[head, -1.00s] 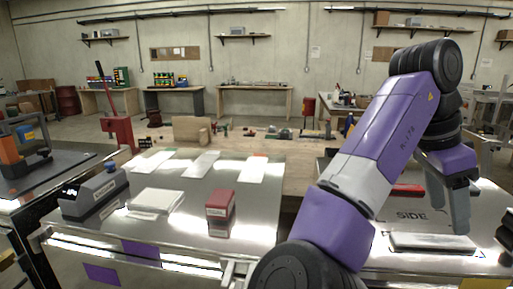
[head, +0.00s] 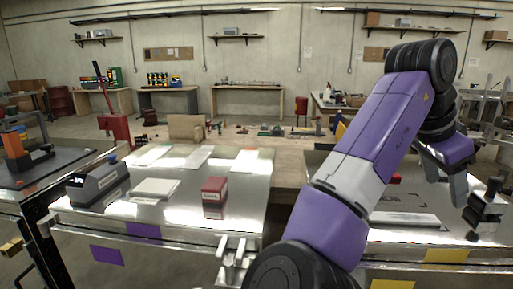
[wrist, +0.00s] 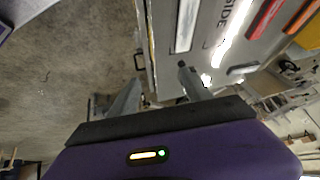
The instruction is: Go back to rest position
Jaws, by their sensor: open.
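My gripper (head: 447,190) is at the right of the head view, on my purple and black arm. Its two grey fingers are apart with nothing between them. They hang above the right metal trailer table (head: 345,172), near its right side. In the wrist view, my gripper (wrist: 160,74) also shows spread, empty fingers, pointing over the table edge and the concrete floor. A flat silver bar (head: 405,218) lies on that table, apart from the fingers. It also shows in the wrist view (wrist: 187,25), next to the "SIDE" lettering.
A black-and-grey clamp-like block (head: 485,208) stands close right of my fingers. The left metal table (head: 150,216) holds a dark red box (head: 214,197), a white pad (head: 155,188) and a grey device (head: 97,184). A wooden bench (head: 285,150) lies behind.

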